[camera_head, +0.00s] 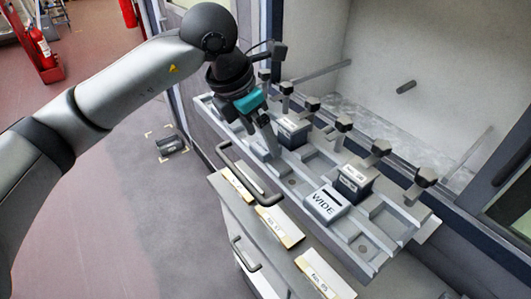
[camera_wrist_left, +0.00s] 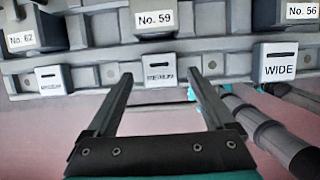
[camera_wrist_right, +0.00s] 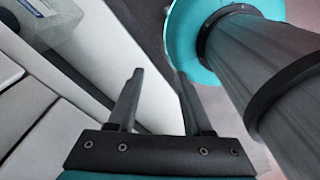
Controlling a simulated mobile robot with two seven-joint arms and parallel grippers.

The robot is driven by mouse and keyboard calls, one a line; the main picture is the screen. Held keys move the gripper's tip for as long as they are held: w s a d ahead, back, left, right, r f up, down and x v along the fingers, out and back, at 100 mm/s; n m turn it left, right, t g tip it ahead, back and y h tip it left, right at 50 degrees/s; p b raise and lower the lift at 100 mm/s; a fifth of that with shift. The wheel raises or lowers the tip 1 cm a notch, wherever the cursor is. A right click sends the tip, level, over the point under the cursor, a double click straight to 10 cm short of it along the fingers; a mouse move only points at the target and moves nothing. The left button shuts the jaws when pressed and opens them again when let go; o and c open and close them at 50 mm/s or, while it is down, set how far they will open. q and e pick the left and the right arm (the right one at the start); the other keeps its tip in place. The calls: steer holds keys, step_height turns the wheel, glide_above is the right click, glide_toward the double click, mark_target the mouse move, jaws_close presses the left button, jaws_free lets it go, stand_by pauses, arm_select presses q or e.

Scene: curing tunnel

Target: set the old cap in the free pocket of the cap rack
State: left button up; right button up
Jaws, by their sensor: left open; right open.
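The grey rack (camera_head: 398,232) has a front row of caps. A light grey cap marked WIDE (camera_head: 326,204) sits right of its middle; it also shows in the left wrist view (camera_wrist_left: 278,66). A MEDIUM cap (camera_wrist_left: 165,74) and another cap marked MEDIUM (camera_wrist_left: 52,80) sit farther left. Which cap is the old one I cannot tell. A bare pocket (camera_head: 362,246) lies right of WIDE. My left gripper (camera_head: 270,146) is open and empty; its fingers (camera_wrist_left: 160,82) appear either side of the middle cap, without clear contact. My right gripper (camera_wrist_right: 155,75) is open and empty beside a white surface.
Dark blocks No. 56 (camera_head: 356,180) and No. 59 (camera_head: 293,130) stand behind the caps, under a row of dark knobs. No. 62 (camera_wrist_left: 35,32) stands at the left. A drawer cabinet (camera_head: 275,262) with handles stands in front. Fire extinguishers (camera_head: 42,45) stand far left.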

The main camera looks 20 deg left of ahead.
mark_target(263, 146)
arm_select(q)
steer(key=shift+b+x, duration=0.7)
steer(key=shift+x, duration=0.35)
steer(key=c, duration=1.4)
steer(key=shift+r, duration=0.15)
step_height(263, 146, up, 6)
steer(key=p, duration=0.3)
steer(key=shift+p, duration=0.3)
